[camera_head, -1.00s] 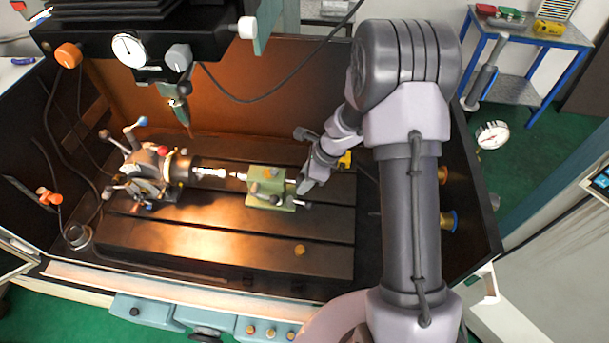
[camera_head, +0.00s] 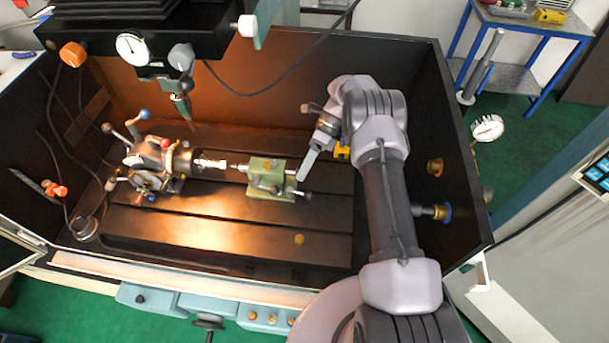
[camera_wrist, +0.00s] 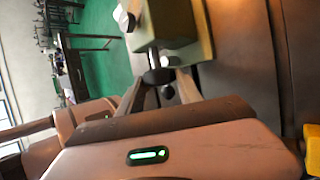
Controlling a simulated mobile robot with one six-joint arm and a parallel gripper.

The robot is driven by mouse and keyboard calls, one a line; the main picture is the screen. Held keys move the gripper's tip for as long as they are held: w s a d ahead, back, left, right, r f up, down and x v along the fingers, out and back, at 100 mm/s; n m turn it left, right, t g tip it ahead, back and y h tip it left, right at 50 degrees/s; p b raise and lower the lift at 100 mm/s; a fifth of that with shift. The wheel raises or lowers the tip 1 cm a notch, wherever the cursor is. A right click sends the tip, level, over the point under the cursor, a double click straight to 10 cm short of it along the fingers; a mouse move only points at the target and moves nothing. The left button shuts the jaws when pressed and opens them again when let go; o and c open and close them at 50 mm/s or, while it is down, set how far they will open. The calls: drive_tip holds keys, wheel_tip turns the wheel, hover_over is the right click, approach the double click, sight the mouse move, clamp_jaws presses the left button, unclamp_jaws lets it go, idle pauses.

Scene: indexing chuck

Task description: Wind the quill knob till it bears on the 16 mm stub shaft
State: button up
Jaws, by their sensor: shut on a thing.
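The green tailstock (camera_head: 259,190) stands on the slotted table, right of the indexing chuck (camera_head: 150,160). A bright stub shaft (camera_head: 208,163) sticks out of the chuck toward the tailstock. The tailstock's quill tip (camera_head: 238,168) points at the shaft's end; whether they touch is too small to tell. My gripper (camera_head: 303,176) is at the tailstock's right end. In the wrist view its fingers (camera_wrist: 160,88) are closed on the dark quill knob (camera_wrist: 157,76), beside the green tailstock body (camera_wrist: 165,22). In the head view my gripper hides the knob.
A clamp lever with a dark end (camera_head: 305,195) sits close below my gripper. A yellow object (camera_head: 341,150) lies behind my wrist. The machine head (camera_head: 150,30) overhangs the back left. The front right of the table is clear, apart from a small brass piece (camera_head: 299,239).

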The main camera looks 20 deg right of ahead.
drive_tip(key=shift+g, duration=0.3)
drive_tip(key=shift+w, duration=0.1)
idle(0.9)
drive_tip(key=o, duration=1.4)
drive_tip(key=shift+c, duration=0.2)
drive_tip(key=shift+r, duration=0.1)
